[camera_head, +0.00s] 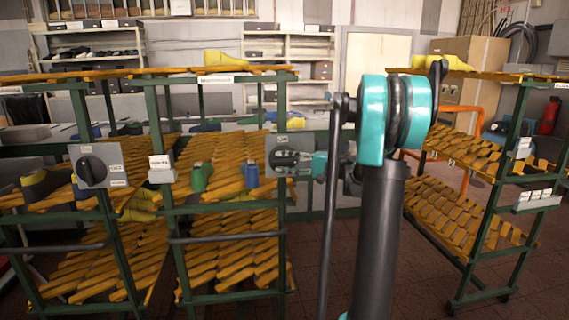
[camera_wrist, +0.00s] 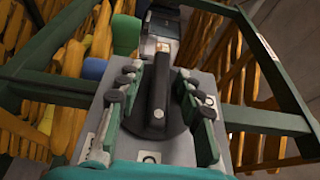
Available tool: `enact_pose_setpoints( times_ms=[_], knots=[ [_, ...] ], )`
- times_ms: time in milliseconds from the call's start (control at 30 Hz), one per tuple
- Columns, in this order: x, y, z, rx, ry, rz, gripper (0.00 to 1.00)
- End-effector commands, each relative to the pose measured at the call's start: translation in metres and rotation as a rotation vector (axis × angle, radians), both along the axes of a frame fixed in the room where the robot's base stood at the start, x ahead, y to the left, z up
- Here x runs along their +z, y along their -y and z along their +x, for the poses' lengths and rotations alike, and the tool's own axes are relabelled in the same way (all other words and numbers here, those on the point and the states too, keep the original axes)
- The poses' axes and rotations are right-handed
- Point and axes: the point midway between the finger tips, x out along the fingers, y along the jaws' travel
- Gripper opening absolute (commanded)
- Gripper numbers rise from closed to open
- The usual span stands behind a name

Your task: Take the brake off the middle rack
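The middle rack (camera_head: 161,210) has green posts and slanted orange slats. A grey brake plate (camera_head: 276,144) is fixed to its right post, with my gripper (camera_head: 297,160) right in front of it. In the wrist view the same plate (camera_wrist: 165,150) carries a round dark base with a black bar-shaped brake knob (camera_wrist: 158,95), its bar running lengthwise away from me. My gripper (camera_wrist: 158,82) is open, with one green, dark-padded finger on each side of the knob. A gap shows on the left; the right finger is closer, and I cannot tell if it touches.
The left rack has a similar grey plate with a black knob (camera_head: 92,171). Another orange-slatted rack (camera_head: 462,200) stands at the right, with open floor between. Green and blue lasts (camera_head: 201,177) sit on the middle rack. Green rack bars (camera_wrist: 265,120) run close to my gripper.

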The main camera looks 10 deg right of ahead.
Motion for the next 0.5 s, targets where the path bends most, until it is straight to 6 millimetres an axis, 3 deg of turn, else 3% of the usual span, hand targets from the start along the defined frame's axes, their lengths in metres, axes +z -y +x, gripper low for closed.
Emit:
enact_pose_setpoints(
  times_ms=[300, 500],
  knots=[
    [0.000, 0.003, -0.001, 0.000, 0.000, -0.001, 0.37],
    [-0.001, 0.029, -0.011, -0.004, 0.000, -0.001, 0.37]
  ],
)
